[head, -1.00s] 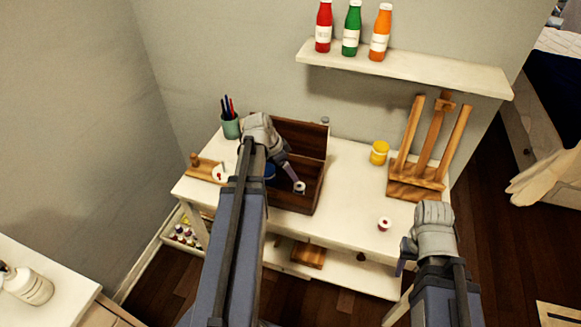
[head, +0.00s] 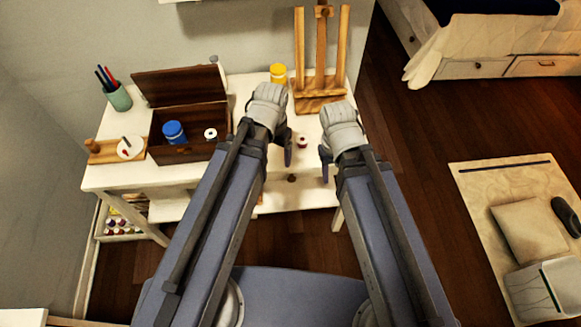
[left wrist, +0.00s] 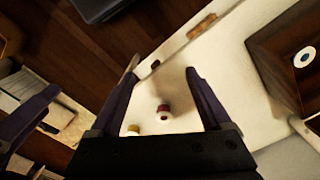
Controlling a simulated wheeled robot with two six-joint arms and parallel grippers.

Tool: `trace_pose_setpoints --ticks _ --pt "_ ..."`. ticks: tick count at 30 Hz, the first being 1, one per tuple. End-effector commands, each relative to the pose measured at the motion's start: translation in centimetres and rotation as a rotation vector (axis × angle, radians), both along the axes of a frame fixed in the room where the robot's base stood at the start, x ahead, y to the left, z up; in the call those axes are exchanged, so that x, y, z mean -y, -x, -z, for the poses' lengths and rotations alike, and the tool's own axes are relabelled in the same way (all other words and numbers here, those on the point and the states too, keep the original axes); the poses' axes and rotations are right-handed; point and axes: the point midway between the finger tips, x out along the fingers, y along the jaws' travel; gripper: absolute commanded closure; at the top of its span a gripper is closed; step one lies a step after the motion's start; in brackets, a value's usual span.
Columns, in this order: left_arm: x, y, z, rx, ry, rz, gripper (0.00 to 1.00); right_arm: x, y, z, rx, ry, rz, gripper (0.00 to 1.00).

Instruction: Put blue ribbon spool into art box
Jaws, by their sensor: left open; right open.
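The wooden art box (head: 190,154) stands on the white desk with its lid open. Inside it, a small white-ended spool (head: 210,134) lies at the right, beside a larger blue jar (head: 174,132). The spool also shows in the left wrist view (left wrist: 304,57) with a dark centre; its ribbon colour is hard to make out. My left gripper (head: 283,155) is open and empty, to the right of the box and apart from it. My right gripper (head: 324,165) is open, farther right over the desk's front edge.
A red-centred spool (head: 302,140) lies on the desk between my grippers. A yellow jar (head: 278,73) and wooden easel (head: 321,80) stand behind. A pen cup (head: 120,98) and a white disc (head: 130,148) are left of the box.

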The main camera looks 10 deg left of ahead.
Motion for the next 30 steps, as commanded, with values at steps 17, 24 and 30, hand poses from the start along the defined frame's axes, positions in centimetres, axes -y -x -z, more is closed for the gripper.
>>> trace_pose_setpoints --ticks 17,24,30 --pt "4.8 4.3 -0.1 -0.018 -0.113 -0.058 0.19 0.0 0.0 0.0 0.000 0.000 0.000 0.50" --pt "4.8 4.3 -0.1 -0.017 -0.112 -0.057 0.23 0.0 0.0 0.0 0.000 0.000 0.000 0.50" --pt "4.8 4.3 -0.1 -0.017 -0.112 -0.057 0.46 0.0 0.0 0.0 0.000 0.000 0.000 0.50"
